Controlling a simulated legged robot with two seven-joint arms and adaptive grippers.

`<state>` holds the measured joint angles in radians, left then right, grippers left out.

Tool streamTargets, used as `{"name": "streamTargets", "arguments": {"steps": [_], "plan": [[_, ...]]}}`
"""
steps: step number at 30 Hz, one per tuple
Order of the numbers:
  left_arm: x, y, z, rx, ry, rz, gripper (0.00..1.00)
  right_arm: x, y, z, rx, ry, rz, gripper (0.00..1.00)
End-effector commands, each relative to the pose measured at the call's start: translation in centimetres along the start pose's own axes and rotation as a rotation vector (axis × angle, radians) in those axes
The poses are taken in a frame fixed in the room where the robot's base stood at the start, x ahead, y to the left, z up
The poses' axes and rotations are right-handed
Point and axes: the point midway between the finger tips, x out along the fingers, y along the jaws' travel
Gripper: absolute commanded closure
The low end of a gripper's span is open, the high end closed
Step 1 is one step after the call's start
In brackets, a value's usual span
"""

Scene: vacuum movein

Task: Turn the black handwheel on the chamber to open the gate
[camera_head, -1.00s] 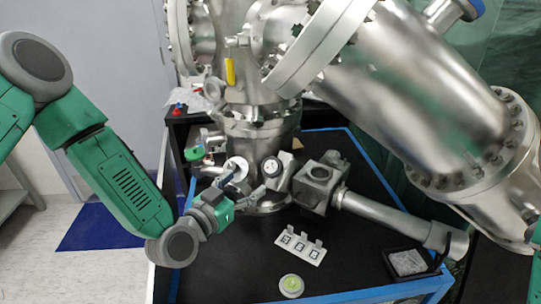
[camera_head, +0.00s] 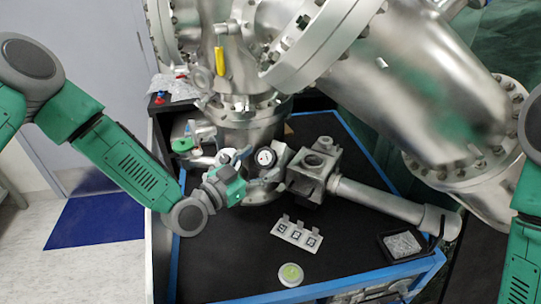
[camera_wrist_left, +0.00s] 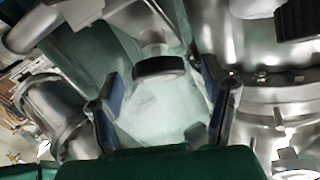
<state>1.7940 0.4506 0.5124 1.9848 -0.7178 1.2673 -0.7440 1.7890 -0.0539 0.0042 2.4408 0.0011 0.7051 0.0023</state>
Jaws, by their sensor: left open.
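The black handwheel (camera_wrist_left: 158,68) shows in the left wrist view as a dark disc seen nearly edge-on, on a short silver stem. In the head view a dark-rimmed round part with a pale face (camera_head: 265,157), which looks like the same wheel, sits low on the steel chamber (camera_head: 252,125). My left gripper (camera_head: 254,170) is open and empty, just left of and close to this part. In the left wrist view its two blue-padded fingers (camera_wrist_left: 164,98) stand apart on either side, with the wheel ahead between them. My right gripper is out of view.
A steel block (camera_head: 313,172) with a long pipe (camera_head: 380,198) lies right of the wheel. A white marker plate (camera_head: 297,234), a green-and-white disc (camera_head: 290,274) and a small black tray (camera_head: 402,246) rest on the black tabletop. A yellow-handled lever (camera_head: 220,62) hangs above.

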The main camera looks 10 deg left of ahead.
Motion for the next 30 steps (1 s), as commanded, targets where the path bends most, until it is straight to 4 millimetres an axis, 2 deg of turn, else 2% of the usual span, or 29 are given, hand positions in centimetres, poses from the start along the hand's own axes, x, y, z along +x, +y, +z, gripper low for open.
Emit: {"name": "streamTargets", "arguments": {"steps": [6, 11, 16, 20, 21, 30], "plan": [[2.6, 0.7, -0.2, 0.008, -0.005, 0.000, 0.33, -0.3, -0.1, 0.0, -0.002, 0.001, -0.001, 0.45], [3.4, 1.4, -0.5, 0.015, -0.009, 0.001, 0.33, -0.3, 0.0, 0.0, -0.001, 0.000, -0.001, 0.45], [3.2, 1.2, -0.4, 0.013, -0.008, 0.002, 0.33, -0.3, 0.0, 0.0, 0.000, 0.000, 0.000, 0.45], [2.8, 0.8, -0.2, 0.006, -0.006, 0.003, 0.78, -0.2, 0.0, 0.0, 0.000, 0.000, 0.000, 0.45], [2.7, 0.8, -0.1, 0.004, -0.005, 0.006, 0.86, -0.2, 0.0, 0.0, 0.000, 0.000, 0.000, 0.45], [2.4, 1.0, 0.1, 0.006, -0.015, 0.004, 0.85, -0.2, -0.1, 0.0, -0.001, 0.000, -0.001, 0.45]]}}
